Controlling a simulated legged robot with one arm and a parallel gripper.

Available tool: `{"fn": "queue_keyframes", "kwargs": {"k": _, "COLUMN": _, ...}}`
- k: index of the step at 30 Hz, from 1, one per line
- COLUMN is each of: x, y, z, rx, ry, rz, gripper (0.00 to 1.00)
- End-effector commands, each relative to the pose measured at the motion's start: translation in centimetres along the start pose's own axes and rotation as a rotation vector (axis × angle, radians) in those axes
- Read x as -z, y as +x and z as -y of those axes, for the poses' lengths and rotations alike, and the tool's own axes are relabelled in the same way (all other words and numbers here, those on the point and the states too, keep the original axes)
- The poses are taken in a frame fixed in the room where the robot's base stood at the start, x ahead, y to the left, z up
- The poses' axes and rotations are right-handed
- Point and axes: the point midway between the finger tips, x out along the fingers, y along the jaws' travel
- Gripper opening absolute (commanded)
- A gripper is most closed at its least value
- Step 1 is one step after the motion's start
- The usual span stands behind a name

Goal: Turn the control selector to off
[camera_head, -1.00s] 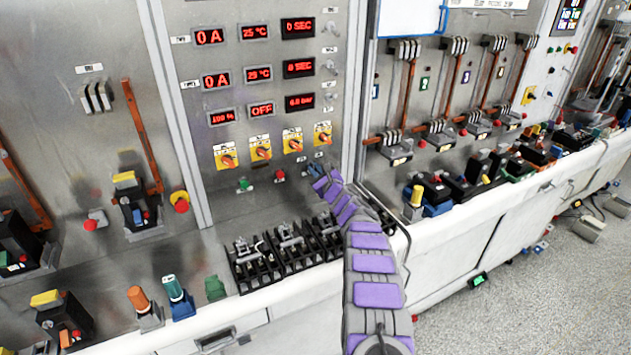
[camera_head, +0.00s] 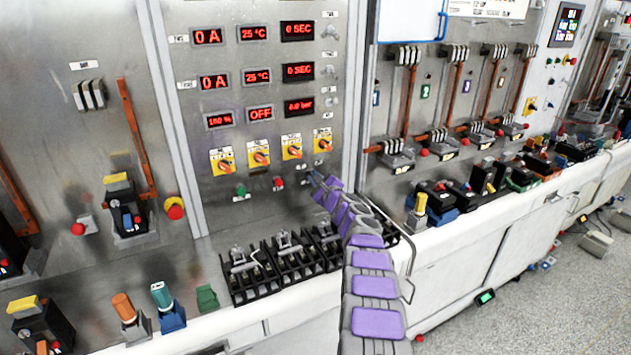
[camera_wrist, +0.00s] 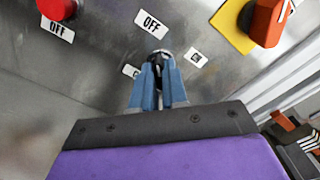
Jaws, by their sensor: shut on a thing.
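The control selector (camera_wrist: 161,56) is a small dark, metal-ringed knob on the grey panel in the wrist view. Labels reading OFF (camera_wrist: 151,23) above it and ON to its right surround it, with a partly covered label to its left. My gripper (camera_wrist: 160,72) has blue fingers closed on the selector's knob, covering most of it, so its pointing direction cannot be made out. In the head view my gripper (camera_head: 314,178) is at the lower right of the panel, right of the red button, and hides the selector.
A red button (camera_wrist: 57,8) and an orange selector on a yellow plate (camera_wrist: 268,20) flank the spot. In the head view, several yellow-plated selectors (camera_head: 258,155) sit above. Black breaker terminals (camera_head: 285,258) stand on the bench below my arm.

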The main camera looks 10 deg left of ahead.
Motion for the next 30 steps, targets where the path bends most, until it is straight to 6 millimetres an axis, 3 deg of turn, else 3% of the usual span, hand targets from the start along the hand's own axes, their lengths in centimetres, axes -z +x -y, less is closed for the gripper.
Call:
{"fn": "queue_keyframes", "kwargs": {"k": 4, "x": 0.3, "y": 0.0, "z": -0.6, "rx": -0.009, "ry": -0.001, "rz": -0.005, "gripper": 0.0}}
{"fn": "queue_keyframes", "kwargs": {"k": 5, "x": 0.3, "y": 0.1, "z": -0.6, "rx": -0.009, "ry": -0.001, "rz": -0.005, "gripper": 0.16}}
{"fn": "queue_keyframes", "kwargs": {"k": 12, "x": 0.1, "y": 0.0, "z": -0.4, "rx": -0.005, "ry": 0.0, "rz": -0.002, "gripper": 0.38}}
{"fn": "queue_keyframes", "kwargs": {"k": 23, "x": 0.0, "y": -0.3, "z": -0.1, "rx": -0.002, "ry": -0.001, "rz": 0.0, "gripper": 0.38}}
{"fn": "queue_keyframes", "kwargs": {"k": 30, "x": -0.1, "y": -1.9, "z": 0.1, "rx": 0.0, "ry": 0.0, "rz": -0.003, "gripper": 0.38}}
